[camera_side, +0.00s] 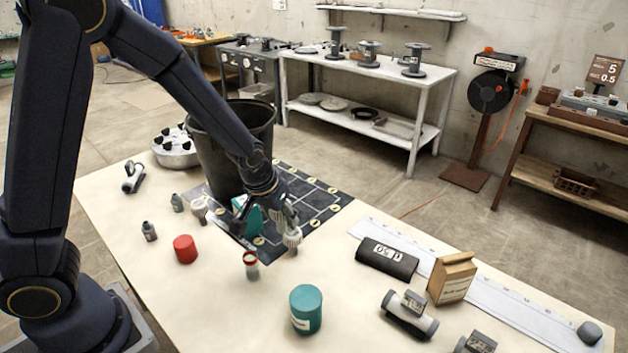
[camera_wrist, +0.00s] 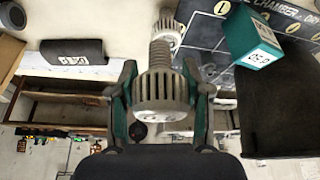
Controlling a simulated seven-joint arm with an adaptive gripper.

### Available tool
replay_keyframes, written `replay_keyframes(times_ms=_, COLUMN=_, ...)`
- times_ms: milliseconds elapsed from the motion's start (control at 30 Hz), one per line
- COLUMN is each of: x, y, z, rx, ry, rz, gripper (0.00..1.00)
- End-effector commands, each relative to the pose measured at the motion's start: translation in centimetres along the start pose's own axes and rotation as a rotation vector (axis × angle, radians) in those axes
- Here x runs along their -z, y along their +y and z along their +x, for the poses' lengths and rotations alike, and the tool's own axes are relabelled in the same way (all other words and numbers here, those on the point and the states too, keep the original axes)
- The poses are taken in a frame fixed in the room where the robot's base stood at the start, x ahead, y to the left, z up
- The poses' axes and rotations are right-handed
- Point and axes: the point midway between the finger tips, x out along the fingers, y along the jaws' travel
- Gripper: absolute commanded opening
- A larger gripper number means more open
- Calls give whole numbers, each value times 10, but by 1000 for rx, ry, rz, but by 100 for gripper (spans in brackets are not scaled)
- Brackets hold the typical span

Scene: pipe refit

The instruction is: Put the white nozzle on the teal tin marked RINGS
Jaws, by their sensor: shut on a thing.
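A round teal tin (camera_side: 306,309) with a pale label stands upright on the table, in front of and slightly right of my gripper in the side view. The label is too small to read. The tin is not in the wrist view, and it is clear of the nozzle.
A red-topped vial (camera_side: 251,265) and a red tin (camera_side: 185,249) stand left of the teal tin. A grey cylindrical device (camera_side: 410,314) lies to the right.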

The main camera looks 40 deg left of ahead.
Motion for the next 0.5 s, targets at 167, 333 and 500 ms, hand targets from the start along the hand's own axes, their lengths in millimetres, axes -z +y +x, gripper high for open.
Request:
replay_keyframes(times_ms=167, x=-23, y=33, z=-26, rx=-37, ry=1, rz=84, gripper=19)
replay_keyframes(times_ms=333, x=-48, y=69, z=-50, rx=-82, ry=1, rz=195, gripper=19)
replay_keyframes(times_ms=500, x=-66, y=98, z=-66, rx=-119, ry=1, rz=289, gripper=19)
